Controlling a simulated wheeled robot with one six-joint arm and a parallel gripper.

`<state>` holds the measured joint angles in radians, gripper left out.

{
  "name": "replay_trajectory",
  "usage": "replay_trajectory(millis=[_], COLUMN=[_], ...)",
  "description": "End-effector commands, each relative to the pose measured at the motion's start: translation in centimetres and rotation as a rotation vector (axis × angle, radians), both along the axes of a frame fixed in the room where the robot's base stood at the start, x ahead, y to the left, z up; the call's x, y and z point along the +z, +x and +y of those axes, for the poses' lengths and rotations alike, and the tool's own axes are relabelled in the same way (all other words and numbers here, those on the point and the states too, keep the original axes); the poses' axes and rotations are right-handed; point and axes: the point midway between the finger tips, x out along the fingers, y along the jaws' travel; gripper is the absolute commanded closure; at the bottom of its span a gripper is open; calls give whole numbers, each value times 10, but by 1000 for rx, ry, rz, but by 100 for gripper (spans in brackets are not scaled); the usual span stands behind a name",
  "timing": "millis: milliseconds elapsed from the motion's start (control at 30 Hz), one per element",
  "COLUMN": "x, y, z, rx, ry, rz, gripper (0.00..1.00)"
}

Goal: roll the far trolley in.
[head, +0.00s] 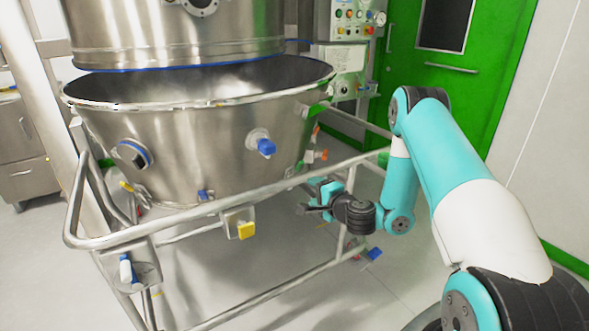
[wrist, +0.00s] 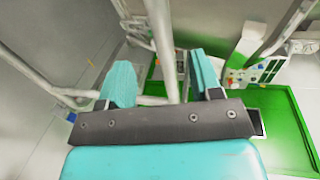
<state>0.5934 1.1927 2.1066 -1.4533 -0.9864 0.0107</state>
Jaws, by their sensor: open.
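The trolley is a tubular steel frame whose handle rail (head: 180,220) runs across the front of the head view. It carries a wide, open-topped steel bowl (head: 195,160) with blue-capped ports. The bowl stands under a steel upper vessel (head: 175,35), with a gap between their rims. My gripper (head: 312,203) is at the right part of the frame, just below the handle rail. In the wrist view my gripper (wrist: 163,80) is open, and a pale steel tube (wrist: 162,35) shows between its fingers. I cannot tell whether they touch it.
A control panel (head: 350,25) with coloured buttons stands behind the bowl at right. A green door (head: 480,90) is at the back right. A steel cabinet (head: 20,150) stands at far left. The pale floor (head: 400,270) is clear at right of the trolley.

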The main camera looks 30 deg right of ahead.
Motion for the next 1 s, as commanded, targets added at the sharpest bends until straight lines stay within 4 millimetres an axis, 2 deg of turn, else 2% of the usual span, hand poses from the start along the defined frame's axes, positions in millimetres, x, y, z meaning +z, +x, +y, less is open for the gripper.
replay_trajectory(millis=[33,200,600,800,1000], x=[6,-2,-20,-23,-24], y=[2,35,99,113,115], z=[2,2,2,1,1], rx=[2,4,5,2,0], ry=[1,-5,-5,-2,-1], rz=[3,-5,-3,0,0], gripper=[41,41,41,41,41])
